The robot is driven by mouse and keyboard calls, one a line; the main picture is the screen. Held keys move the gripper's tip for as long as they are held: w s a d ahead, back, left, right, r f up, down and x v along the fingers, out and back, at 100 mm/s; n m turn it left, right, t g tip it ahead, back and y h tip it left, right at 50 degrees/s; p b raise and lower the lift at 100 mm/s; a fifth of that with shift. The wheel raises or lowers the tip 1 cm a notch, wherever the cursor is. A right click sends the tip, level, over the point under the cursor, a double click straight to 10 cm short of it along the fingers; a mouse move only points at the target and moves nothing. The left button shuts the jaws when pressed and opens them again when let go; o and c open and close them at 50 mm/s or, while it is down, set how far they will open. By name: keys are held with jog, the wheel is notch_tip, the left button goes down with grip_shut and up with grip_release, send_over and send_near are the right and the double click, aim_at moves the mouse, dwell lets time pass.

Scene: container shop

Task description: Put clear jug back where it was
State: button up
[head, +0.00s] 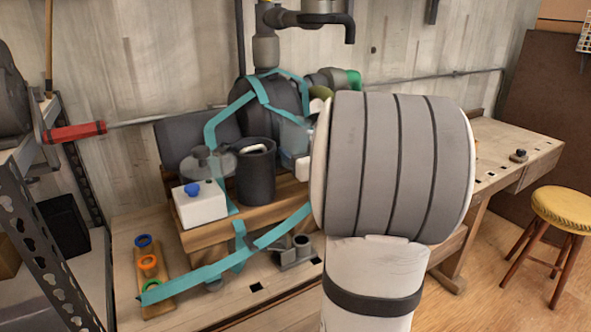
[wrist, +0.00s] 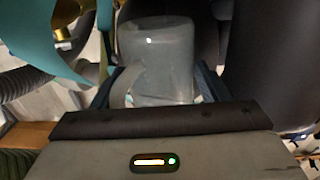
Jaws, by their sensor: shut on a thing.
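My gripper (wrist: 160,92) is shut on the clear jug (wrist: 157,60), which looks upside down or tilted in the wrist view, with its handle at the left. In the head view the jug (head: 292,136) is a pale bluish shape just left of my arm, beside the dark cylindrical container. My arm hides most of the gripper there. I cannot tell whether the jug touches the surface under it.
A dark cylinder (head: 256,172), a white box with a blue cap (head: 201,205) and a grey can (head: 208,163) crowd the wooden stand (head: 212,236). Teal strips (head: 229,263) loop around them. Colored rings lie on a board (head: 155,306). A yellow stool (head: 562,207) stands right.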

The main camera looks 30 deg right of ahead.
notch_tip(320, 180, down, 4)
jog(key=shift+f+b, duration=0.15)
jog(key=shift+b, duration=0.4)
jog(key=shift+w+f, duration=0.1)
jog(key=shift+w, duration=0.1)
jog(key=shift+f, duration=0.2)
jog(key=o, duration=1.1)
